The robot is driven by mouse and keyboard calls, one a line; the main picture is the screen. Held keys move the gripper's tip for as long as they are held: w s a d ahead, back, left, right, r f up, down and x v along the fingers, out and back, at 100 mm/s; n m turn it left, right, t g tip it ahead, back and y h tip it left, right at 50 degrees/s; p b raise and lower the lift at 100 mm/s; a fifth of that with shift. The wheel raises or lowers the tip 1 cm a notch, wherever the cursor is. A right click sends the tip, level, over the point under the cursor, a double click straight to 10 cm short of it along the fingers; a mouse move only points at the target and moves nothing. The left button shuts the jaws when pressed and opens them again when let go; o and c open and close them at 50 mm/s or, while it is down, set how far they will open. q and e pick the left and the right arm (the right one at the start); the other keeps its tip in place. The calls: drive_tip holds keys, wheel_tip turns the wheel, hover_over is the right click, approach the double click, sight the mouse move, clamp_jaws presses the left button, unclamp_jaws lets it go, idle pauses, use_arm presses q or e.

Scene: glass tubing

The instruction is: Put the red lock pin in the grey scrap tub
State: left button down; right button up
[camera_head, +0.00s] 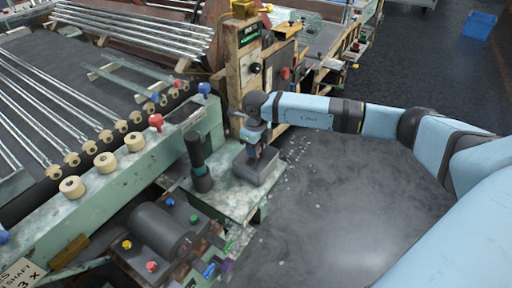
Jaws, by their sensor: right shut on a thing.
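My right gripper (256,151) points down just above the grey scrap tub (250,175), with its fingertips over the tub's opening. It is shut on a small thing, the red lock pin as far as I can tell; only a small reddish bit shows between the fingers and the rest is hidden. The tub sits on the worn green bench top, at its right end. My left gripper is not in view.
A dark upright cylinder (201,172) stands just left of the tub. Other red-headed (156,122) and blue-headed (204,89) knobs stand on the green rail. A wooden control panel (249,68) rises behind. Dark floor (345,195) lies clear to the right.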

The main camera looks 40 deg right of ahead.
drive_tip(key=shift+f, duration=0.2)
drive_tip(key=o, duration=0.9)
drive_tip(key=shift+o, duration=0.2)
drive_tip(key=shift+r, duration=0.1)
wheel_tip(320, 180, up, 12)
drive_tip(key=p, duration=0.1)
drive_tip(key=shift+r, duration=0.15)
